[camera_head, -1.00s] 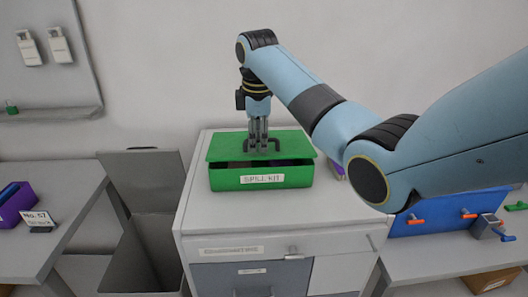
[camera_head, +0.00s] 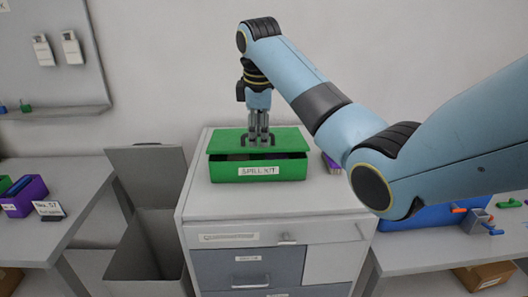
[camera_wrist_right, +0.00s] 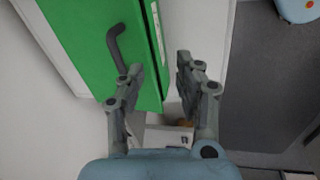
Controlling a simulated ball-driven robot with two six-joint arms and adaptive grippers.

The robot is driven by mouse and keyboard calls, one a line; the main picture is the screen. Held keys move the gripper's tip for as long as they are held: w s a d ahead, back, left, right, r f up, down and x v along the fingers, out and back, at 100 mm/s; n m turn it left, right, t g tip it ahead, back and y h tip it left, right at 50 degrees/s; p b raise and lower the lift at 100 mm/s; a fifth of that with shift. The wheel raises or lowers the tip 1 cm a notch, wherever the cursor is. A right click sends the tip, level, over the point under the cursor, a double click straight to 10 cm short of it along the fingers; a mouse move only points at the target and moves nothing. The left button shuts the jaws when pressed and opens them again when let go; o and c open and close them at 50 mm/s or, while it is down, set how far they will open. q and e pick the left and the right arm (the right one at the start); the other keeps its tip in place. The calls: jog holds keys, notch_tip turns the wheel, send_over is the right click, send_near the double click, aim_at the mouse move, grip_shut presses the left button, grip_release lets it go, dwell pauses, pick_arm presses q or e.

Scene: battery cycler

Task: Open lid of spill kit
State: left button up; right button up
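The green spill kit (camera_head: 230,173), with a white label on its front, stands on the grey cabinet. Its lid (camera_head: 222,142) is tilted up a little at the front, leaving a narrow dark gap with contents faintly visible. A dark handle (camera_head: 242,140) is on the lid; it also shows in the right wrist view (camera_wrist_right: 117,45). My right gripper (camera_head: 259,138) points down at the handle in the head view. In the right wrist view my right gripper (camera_wrist_right: 160,80) has its fingers apart, with the handle left of them and a lid edge between them. Contact is unclear. My left gripper is out of view.
The cabinet top (camera_head: 205,205) is clear in front of the kit. A grey bin (camera_head: 150,220) with a raised lid stands to the left. A purple bin (camera_head: 25,198) is on the left table, and a blue container (camera_head: 420,215) is on the right bench.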

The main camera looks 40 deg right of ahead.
jog(key=shift+m, duration=0.5)
jog(key=shift+s+a+f, duration=0.35)
jog(key=shift+s+f, duration=0.5)
jog(key=shift+s+a+f, duration=0.3)
jog(key=shift+s+f, duration=0.5)
jog(key=shift+s, duration=0.05)
jog(key=shift+s, duration=0.1)
